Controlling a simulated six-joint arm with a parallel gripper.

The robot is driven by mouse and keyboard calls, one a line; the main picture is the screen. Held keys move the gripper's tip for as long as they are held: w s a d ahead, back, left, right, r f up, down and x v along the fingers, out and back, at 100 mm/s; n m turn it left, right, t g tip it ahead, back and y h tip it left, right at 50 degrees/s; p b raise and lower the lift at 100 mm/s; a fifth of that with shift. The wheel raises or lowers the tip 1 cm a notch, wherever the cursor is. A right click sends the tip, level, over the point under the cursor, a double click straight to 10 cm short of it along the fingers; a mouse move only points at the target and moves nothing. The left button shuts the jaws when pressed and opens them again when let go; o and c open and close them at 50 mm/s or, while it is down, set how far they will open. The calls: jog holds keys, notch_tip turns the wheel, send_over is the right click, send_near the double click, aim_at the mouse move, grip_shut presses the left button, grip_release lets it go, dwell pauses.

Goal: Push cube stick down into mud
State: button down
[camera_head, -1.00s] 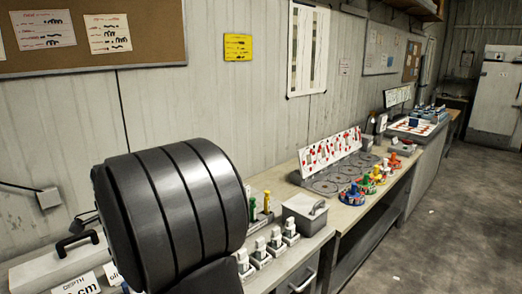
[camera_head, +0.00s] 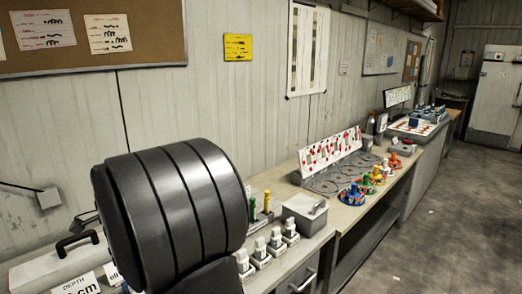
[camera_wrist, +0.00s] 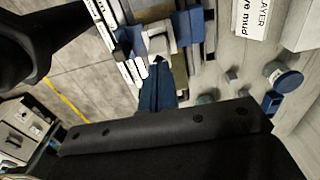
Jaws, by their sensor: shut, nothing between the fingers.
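In the wrist view my gripper (camera_wrist: 158,64) has two blue fingers closed together, with nothing visible between them. Their tips point at a small white block (camera_wrist: 158,43) among blue and white parts; I cannot tell whether they touch it. I cannot tell whether this block is the cube stick. No mud surface can be made out clearly, though a white label (camera_wrist: 256,16) at the upper right carries the word "mud". In the head view my dark arm link hides the gripper and the work spot.
A round blue jar (camera_wrist: 285,78) and a small blue block (camera_wrist: 271,103) sit at the right of the wrist view. In the head view a grey lidded box (camera_head: 304,214) and several white-capped bottles (camera_head: 276,240) stand right of my arm. The floor at right is open.

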jog(key=shift+f, duration=0.15)
jog(key=shift+f, duration=0.4)
jog(key=shift+f, duration=0.85)
dwell(0.6)
jog(key=shift+r, duration=3.5)
jog(key=shift+f, duration=3.4)
jog(key=shift+r, duration=0.1)
notch_tip(320, 180, up, 10)
jog(key=shift+f, duration=0.25)
